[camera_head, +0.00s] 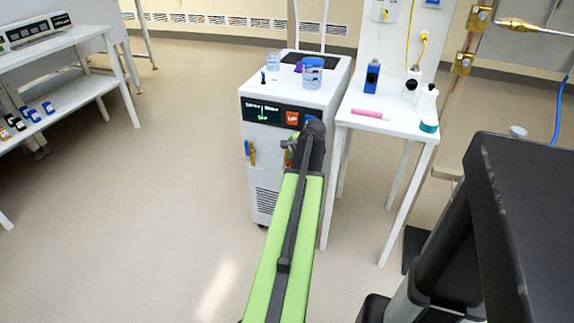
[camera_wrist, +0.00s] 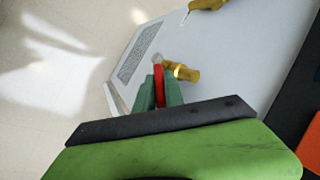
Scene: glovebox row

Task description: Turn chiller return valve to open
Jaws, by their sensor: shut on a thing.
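The white chiller (camera_head: 268,180) stands in the middle of the head view, with a dark display panel on its front. A brass valve (camera_wrist: 182,72) with a red handle (camera_wrist: 159,86) is on that front, above the vent grille. In the wrist view the handle looks crosswise to the brass stub. My gripper (camera_wrist: 160,90) is shut on the red handle, with its green fingers on both sides. In the head view my arm hides most of this valve. A second valve with a blue handle (camera_head: 246,148) sits to its left. No valve label is legible.
Beakers (camera_head: 312,77) and small items stand on the chiller. The white table (camera_head: 400,127) at its right holds bottles and a pink tube (camera_head: 370,114). A shelf bench (camera_head: 92,82) with vials stands at far left. The floor (camera_head: 180,160) left of the chiller is clear.

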